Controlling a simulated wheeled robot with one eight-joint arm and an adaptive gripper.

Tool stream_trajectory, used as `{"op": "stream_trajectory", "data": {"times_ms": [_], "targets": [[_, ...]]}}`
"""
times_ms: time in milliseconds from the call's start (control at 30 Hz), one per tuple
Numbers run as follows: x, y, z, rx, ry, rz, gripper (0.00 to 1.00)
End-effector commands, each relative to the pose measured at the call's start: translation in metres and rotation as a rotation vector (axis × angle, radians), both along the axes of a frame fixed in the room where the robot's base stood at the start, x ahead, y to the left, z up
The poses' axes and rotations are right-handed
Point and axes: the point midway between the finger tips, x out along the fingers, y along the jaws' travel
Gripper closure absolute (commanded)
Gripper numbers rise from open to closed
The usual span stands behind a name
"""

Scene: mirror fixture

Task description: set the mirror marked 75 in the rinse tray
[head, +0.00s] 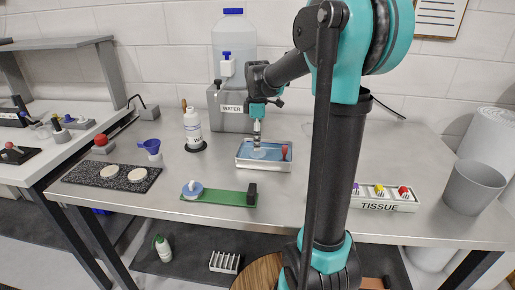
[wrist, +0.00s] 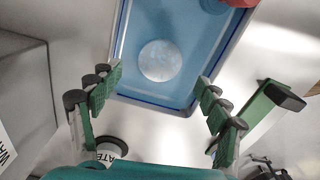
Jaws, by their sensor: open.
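The rinse tray (head: 277,167) is a shallow pale tray with a blue inside, near the middle of the bench. It also fills the top of the wrist view (wrist: 120,50). A round silvery mirror (wrist: 160,62) lies flat inside it, apart from the walls. Faint marks show on its face, but I cannot read a number. My gripper (head: 257,138) points down over the tray. In the wrist view its green fingers (wrist: 158,95) are spread wide with nothing between them, and the mirror lies beyond the fingertips.
A red-topped item (head: 284,150) stands at the tray's right side. A WATER jug (head: 233,105) is behind and a white bottle (head: 193,130) to the left. A green board (head: 225,198) with a blue disc (head: 192,190) lies in front.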

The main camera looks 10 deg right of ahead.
Motion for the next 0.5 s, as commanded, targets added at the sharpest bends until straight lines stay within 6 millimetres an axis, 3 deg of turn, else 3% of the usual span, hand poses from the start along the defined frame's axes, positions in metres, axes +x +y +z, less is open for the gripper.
{"op": "stream_trajectory", "data": {"times_ms": [200, 500], "targets": [[0.0, 0.0, 0.044, 0.0, 0.0, 0.0, 0.23], [0.0, 0.0, 0.073, 0.0, 0.0, 0.0, 0.23]]}}
